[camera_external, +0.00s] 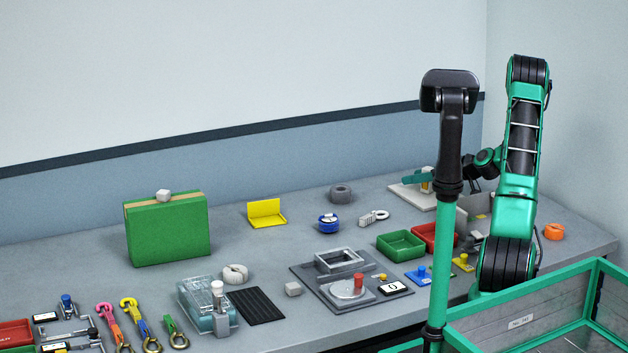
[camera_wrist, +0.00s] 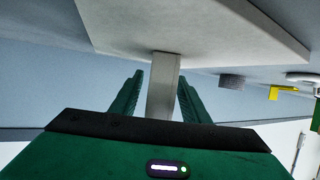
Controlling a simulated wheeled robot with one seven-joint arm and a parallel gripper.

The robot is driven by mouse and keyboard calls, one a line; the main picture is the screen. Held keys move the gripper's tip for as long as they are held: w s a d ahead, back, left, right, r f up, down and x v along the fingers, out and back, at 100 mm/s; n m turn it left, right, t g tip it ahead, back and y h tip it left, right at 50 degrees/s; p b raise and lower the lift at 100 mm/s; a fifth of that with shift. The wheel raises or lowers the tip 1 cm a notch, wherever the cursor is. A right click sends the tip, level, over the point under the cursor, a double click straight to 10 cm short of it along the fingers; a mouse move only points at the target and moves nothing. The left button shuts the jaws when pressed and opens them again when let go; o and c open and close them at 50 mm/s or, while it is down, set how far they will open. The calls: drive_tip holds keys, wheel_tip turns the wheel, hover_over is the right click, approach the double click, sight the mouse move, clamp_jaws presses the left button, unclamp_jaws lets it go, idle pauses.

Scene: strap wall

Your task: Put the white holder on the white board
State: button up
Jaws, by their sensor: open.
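The white board (camera_external: 407,199) lies flat at the back right of the bench, and its pale slab fills the top of the wrist view (camera_wrist: 200,25). A pale upright post (camera_wrist: 163,90), which looks like the white holder, meets the board at one end in the wrist view. Whether it is fixed there or only rests cannot be told. My gripper (camera_wrist: 160,76) is open, with one green finger on each side of the post and small gaps visible. In the external view my gripper (camera_external: 413,178) is low over the board, partly covering the holder and a small yellow-orange part.
A grey ring (camera_external: 341,194) and a yellow stand (camera_external: 266,213) lie left of the board. Green (camera_external: 401,245) and red (camera_external: 434,238) trays stand in front of it. An orange ring (camera_external: 554,231) is at the right. The bench between the green case (camera_external: 168,232) and yellow stand is clear.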

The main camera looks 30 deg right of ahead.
sight(426, 168)
drive_tip(key=v, duration=0.3)
drive_tip(key=shift+s+r, duration=0.1)
wheel_tip(426, 168, up, 7)
drive_tip(key=shift+f, duration=0.1)
drive_tip(key=s+a+m+g+h, duration=0.1)
drive_tip(key=s+a+m+g, duration=0.2)
drive_tip(key=s, duration=1.2)
drive_tip(key=s+a+m+g+h, duration=0.2)
drive_tip(key=s+a+m+g, duration=0.1)
drive_tip(key=s, duration=1.3)
drive_tip(key=s+a+m+g+h, duration=0.2)
drive_tip(key=s+a+m+g, duration=0.2)
drive_tip(key=s, duration=1.2)
drive_tip(key=m+g, duration=0.1)
drive_tip(key=g, duration=0.1)
drive_tip(key=shift+f+g, duration=0.3)
drive_tip(key=shift+w, duration=0.1)
